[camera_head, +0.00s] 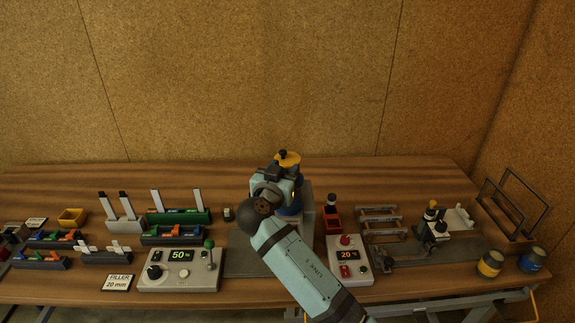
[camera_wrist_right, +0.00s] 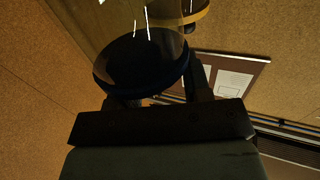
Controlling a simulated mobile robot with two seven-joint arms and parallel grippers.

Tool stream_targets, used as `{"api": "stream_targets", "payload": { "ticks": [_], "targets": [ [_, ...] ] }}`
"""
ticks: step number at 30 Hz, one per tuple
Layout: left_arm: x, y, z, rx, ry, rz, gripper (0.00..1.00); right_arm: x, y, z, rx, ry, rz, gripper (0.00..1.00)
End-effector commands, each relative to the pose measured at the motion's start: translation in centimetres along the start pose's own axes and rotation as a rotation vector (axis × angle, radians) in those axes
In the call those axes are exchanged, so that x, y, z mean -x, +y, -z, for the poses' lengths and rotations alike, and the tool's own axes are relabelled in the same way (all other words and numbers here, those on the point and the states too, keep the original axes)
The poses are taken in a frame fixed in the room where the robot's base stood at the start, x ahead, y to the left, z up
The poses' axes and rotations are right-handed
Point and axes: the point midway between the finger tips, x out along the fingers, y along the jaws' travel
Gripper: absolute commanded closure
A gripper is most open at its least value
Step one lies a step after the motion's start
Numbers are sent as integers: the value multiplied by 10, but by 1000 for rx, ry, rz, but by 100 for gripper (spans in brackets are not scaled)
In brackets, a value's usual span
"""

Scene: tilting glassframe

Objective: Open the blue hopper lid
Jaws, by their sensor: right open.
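My right gripper (camera_head: 273,175) is at the middle of the bench, in front of the hopper station, and hides most of it. A yellow lid with a dark knob (camera_head: 287,157) shows just above and behind the gripper. A strip of blue (camera_head: 290,210) shows below it; I cannot tell if it belongs to the blue hopper. In the right wrist view a clear cylinder with a dark round end (camera_wrist_right: 140,68) lies between the open fingers. Contact cannot be told. The blue lid is not clearly visible. My left gripper is out of view.
A grey control box reading 50 (camera_head: 180,270) stands left of my right arm. Another reading 20 (camera_head: 350,262) stands right of it. Colored block racks (camera_head: 180,217) fill the left. Yellow-banded (camera_head: 490,264) and blue-banded (camera_head: 532,260) jars stand far right. The rear bench strip is mostly clear.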

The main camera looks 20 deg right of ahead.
Motion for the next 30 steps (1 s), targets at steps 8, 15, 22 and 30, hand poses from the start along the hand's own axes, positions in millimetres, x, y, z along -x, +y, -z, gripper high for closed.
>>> {"api": "stream_targets", "payload": {
  "ticks": [8,15,22,30],
  "targets": [
    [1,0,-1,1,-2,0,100,1,0,0,0,0,0,55],
    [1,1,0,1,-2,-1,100,1,0,0,0,0,0,94],
    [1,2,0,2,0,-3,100,0,0,0,-1,0,0,100],
    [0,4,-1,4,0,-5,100,-7,10,1,-26,-10,-1,100]
  ]
}}
